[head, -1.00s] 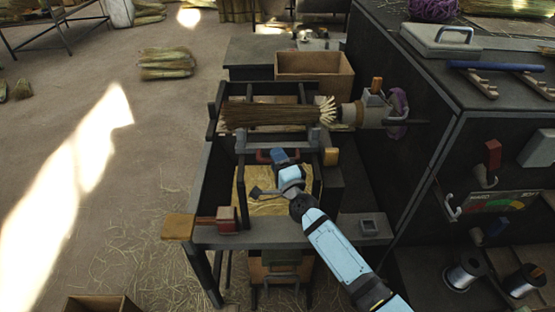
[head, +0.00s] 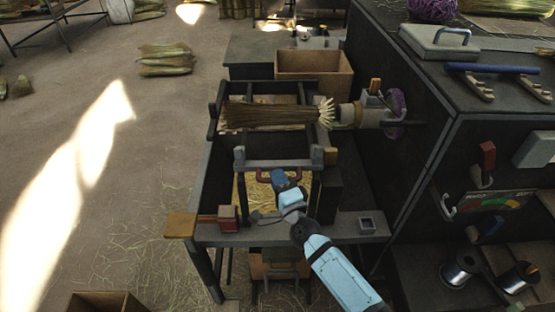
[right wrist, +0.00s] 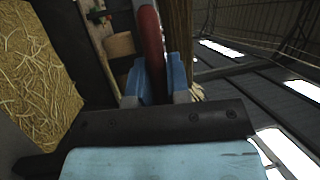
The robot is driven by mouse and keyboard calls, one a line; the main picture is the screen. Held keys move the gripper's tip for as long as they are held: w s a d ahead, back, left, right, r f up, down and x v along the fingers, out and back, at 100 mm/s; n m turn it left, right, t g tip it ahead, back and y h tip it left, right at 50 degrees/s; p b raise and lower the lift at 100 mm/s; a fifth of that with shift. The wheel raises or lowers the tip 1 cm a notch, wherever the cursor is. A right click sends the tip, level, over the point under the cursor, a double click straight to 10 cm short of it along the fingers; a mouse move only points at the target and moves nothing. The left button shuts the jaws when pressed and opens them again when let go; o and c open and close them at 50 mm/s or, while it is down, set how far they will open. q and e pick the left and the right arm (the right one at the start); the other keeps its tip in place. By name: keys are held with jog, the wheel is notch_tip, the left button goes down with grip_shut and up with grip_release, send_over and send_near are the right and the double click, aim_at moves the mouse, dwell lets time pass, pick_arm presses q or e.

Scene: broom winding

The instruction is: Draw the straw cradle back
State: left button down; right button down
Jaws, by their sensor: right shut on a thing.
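The straw cradle (head: 280,163) is a dark frame with a grey crossbar, on the bench in the middle of the head view. Its red handle (head: 262,177) faces me. My right gripper (head: 279,179) is shut on this handle. In the right wrist view, the blue fingers (right wrist: 157,88) close around the red handle (right wrist: 149,40). The brown straw bundle (head: 265,114) lies level behind the crossbar, its pale right end at the winding head (head: 370,110). Whether the cradle still touches the bundle cannot be told. My left gripper is not in view.
Loose yellow straw (right wrist: 35,80) lies under the cradle. A dark cabinet (head: 415,150) closes off the right side. A wooden box (head: 313,67) stands behind. The floor at left is mostly clear.

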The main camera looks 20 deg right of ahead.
jog(key=s, duration=0.1)
jog(key=s+a, duration=0.1)
jog(key=s, duration=0.1)
jog(key=shift+s+a+f, duration=0.1)
jog(key=shift+s+f, duration=0.05)
jog(key=shift+s, duration=0.1)
jog(key=c, duration=1.4)
grip_release()
jog(key=o, duration=0.3)
jog(key=shift+s, duration=0.1)
